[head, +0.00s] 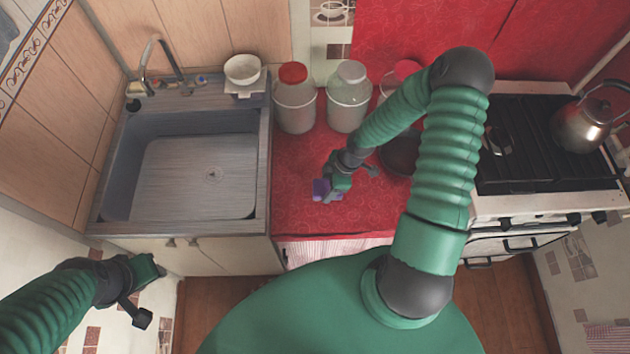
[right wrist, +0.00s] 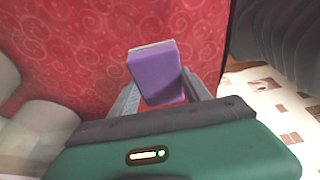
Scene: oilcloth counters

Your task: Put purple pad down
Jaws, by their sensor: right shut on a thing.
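The purple pad (right wrist: 156,75) is a small block with a pale top edge in the right wrist view. It sits between the two fingers of my right gripper (right wrist: 160,97), which is shut on it. In the head view the purple pad (head: 321,189) shows at the fingertips of my right gripper (head: 328,190), over the front part of the red counter (head: 300,220). I cannot tell whether the pad touches the counter. My left gripper (head: 146,296) is at the lower left of the head view, in front of the sink cabinet and away from the pad; its jaws look spread and empty.
Several jars, including a red-lidded jar (head: 295,98) and a pale-lidded jar (head: 348,97), stand along the counter's back. A sink (head: 190,170) with a white bowl (head: 242,69) behind it is left. A stove with a kettle (head: 583,124) is right. The counter's front left is clear.

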